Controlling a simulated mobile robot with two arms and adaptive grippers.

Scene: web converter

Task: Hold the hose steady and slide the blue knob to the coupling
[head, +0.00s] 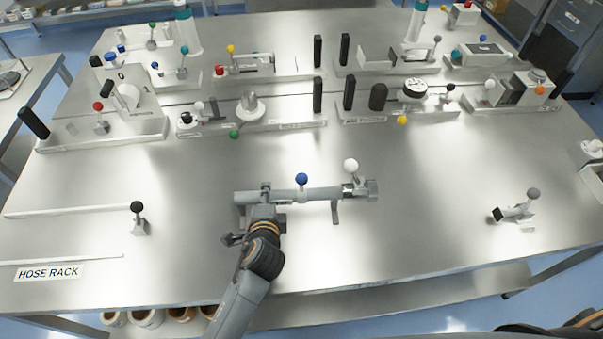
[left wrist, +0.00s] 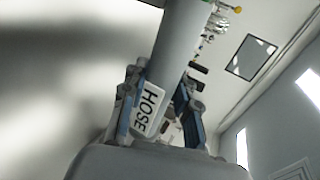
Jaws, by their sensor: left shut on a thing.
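The hose (head: 283,194) is a grey tube lying level across the middle of the steel table. The blue knob (head: 302,179) stands up on a short stem from the tube's middle. At the tube's right end is the coupling (head: 360,189), with a white knob (head: 351,165) above it. The blue knob is left of the coupling, apart from it. My left gripper (head: 265,193) is shut on the hose near its left end. In the left wrist view, the hose (left wrist: 180,45) runs between the gripper's blue-grey fingers (left wrist: 162,95), beside a HOSE label (left wrist: 148,107). My right gripper is not in view.
A HOSE RACK sign (head: 48,272) and a dark-knobbed lever (head: 138,210) are at left. Another lever (head: 518,208) stands at right. Several panels with coloured knobs line the back. The table around the coupling and in front of it is clear.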

